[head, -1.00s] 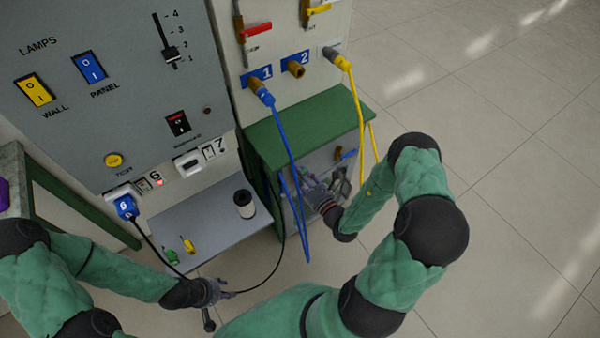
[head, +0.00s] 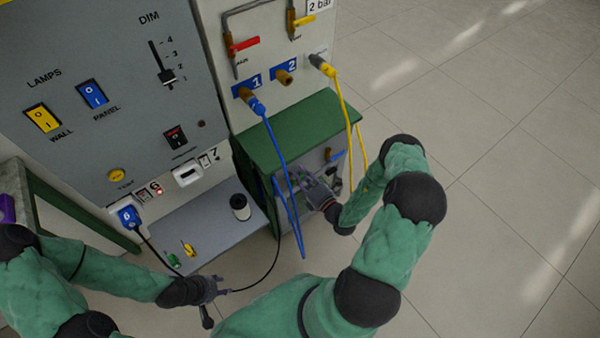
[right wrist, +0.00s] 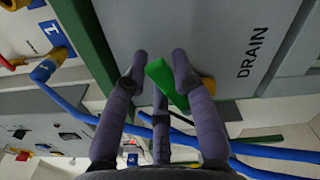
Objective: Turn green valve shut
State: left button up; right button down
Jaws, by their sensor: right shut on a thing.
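The green valve handle (right wrist: 167,82) shows in the right wrist view, on the grey front panel beside the word DRAIN. It lies at a slant, with a brass-coloured part (right wrist: 208,86) beside it. My right gripper (right wrist: 160,68) is shut on the green handle, its dark fingers on either side. In the head view my right gripper (head: 308,184) is at the front of the green-topped cabinet (head: 290,130), and the handle there is too small to make out. My left gripper (head: 212,290) is low at the left, near a black cable; its fingers are unclear.
A blue hose (head: 280,155) hangs in front of the cabinet, and it crosses near my fingers in the wrist view (right wrist: 180,136). A yellow hose (head: 347,105) hangs to the right. A grey shelf (head: 215,222) holds a pale cylinder (head: 240,207). Open floor lies right.

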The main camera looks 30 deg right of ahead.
jog(key=shift+d+f+m+p, duration=0.1)
jog(key=shift+f+m, duration=0.25)
jog(key=shift+m, duration=0.5)
jog(key=shift+d+f+m+p, duration=0.15)
jog(key=shift+f+m, duration=0.15)
jog(key=shift+m, duration=0.6)
jog(key=shift+d+f+m+p, duration=0.1)
jog(key=shift+f+m, duration=0.25)
jog(key=shift+m, duration=0.5)
jog(key=c, duration=1)
grip_release()
jog(key=s, duration=0.8)
jog(key=s+d, duration=0.1)
jog(key=s, duration=0.3)
